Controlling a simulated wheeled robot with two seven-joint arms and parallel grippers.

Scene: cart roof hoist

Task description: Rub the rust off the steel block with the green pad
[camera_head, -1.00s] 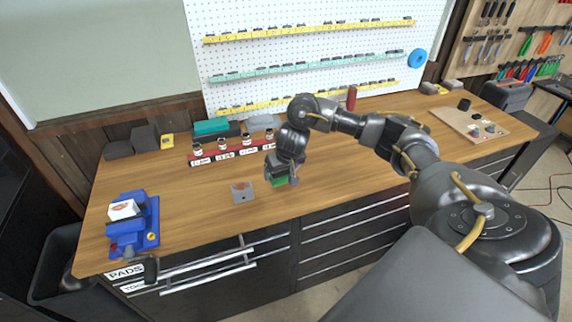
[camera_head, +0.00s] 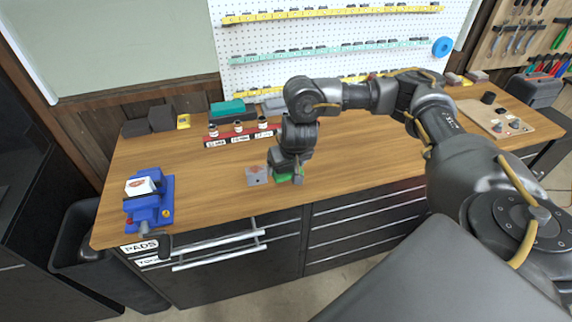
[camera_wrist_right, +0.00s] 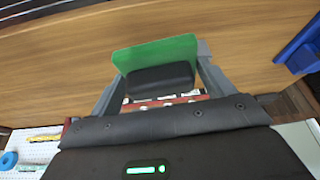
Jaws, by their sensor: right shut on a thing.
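In the right wrist view the pad (camera_wrist_right: 155,52) shows as a flat green sheet with a black grip block (camera_wrist_right: 160,79) between the two fingers (camera_wrist_right: 160,80). The steel block does not show in the wrist view. My left gripper is not in view.
A blue vise (camera_head: 150,208) holding a white block with a reddish mark (camera_head: 140,186) stands at the bench's left end.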

